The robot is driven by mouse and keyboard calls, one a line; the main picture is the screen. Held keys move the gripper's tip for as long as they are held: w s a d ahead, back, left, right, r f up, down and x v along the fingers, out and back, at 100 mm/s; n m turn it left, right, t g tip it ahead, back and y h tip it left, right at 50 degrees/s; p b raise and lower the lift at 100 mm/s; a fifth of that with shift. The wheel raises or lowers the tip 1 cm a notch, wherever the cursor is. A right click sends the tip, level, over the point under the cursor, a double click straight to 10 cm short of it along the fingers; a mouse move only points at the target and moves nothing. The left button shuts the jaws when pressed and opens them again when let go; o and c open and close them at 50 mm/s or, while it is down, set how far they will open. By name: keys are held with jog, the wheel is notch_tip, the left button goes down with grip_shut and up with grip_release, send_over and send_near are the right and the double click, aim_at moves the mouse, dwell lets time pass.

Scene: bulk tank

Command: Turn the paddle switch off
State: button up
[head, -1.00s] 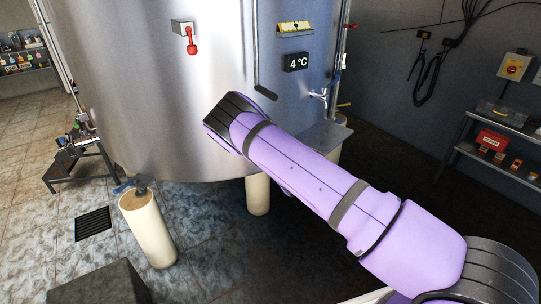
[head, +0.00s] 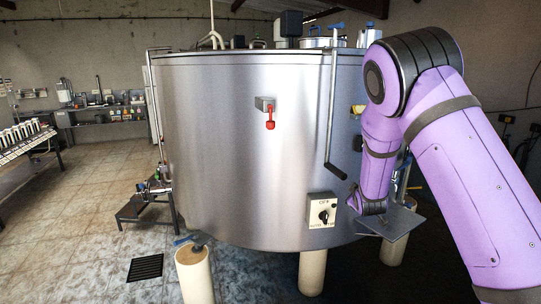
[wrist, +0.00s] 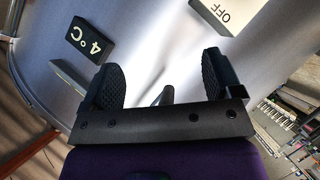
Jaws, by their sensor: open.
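A grey box with a red-tipped paddle (head: 270,119) hanging down is on the tank's front wall, upper middle in the head view. Lower right on the tank is a pale switch box (head: 322,210) marked OFF with a dark knob; its OFF plate (wrist: 225,14) shows at the top of the wrist view. My gripper (wrist: 160,80) is open in the wrist view, its two dark fingers pointing toward the tank wall. A small grey rod-like part shows between the fingers; I cannot tell what it is. In the head view my wrist is at the right, beside the switch box.
The steel tank (head: 225,150) fills the middle. A dark-ended vertical pipe (head: 332,120) runs down its front. The 4 °C display (wrist: 90,38) is left of the fingers in the wrist view. A small steel shelf (head: 395,222) juts out at right.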

jog(key=s+r+m+g+y, duration=0.3)
jog(key=s+r+m+g, duration=0.25)
jog(key=s+r, duration=1.6)
jog(key=s+r+m+g, duration=0.2)
jog(key=s+m, duration=0.1)
jog(key=s, duration=2.5)
jog(key=shift+s+d+r+h, duration=0.15)
jog(key=shift+r+h, duration=0.15)
jog(key=shift+r, duration=0.1)
jog(key=shift+g, duration=0.25)
